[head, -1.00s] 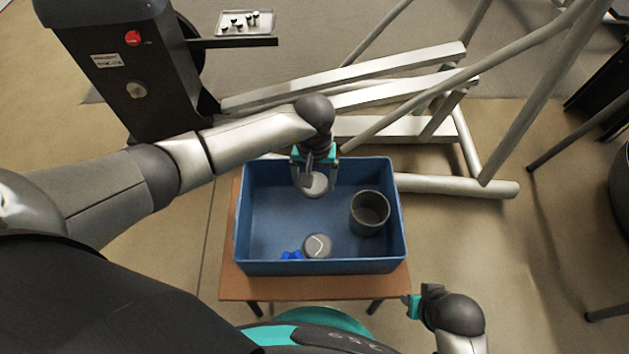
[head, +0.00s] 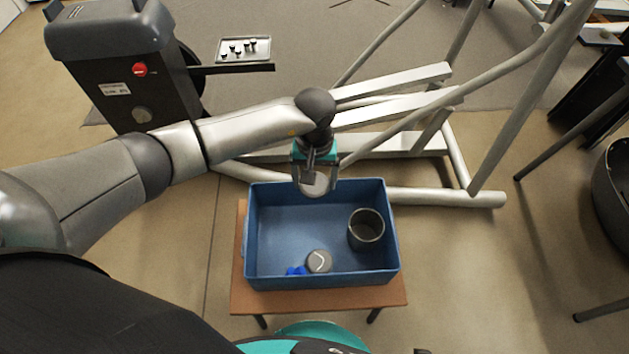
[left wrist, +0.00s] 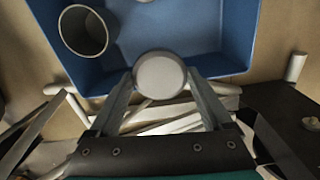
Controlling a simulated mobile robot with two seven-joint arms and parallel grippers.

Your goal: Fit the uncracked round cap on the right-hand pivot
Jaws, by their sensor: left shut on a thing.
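My left gripper (head: 315,179) is shut on a plain grey round cap (head: 313,187) and holds it above the far wall of the blue bin. In the left wrist view the cap (left wrist: 160,75) sits between the two fingers; its visible face shows no crack. A second round cap (head: 319,261) with a pale bent line across its top lies in the bin, near the front. The elliptical's frame (head: 400,143) stands behind the bin; I cannot make out which part is the right-hand pivot. My right gripper is not in view.
The blue bin (head: 248,235) stands on a small brown table (head: 240,298). It also holds a dark open cup (head: 366,230) and a small blue piece (head: 296,271). A tray (head: 243,50) with several small parts is at the back. Slanting metal tubes rise at right.

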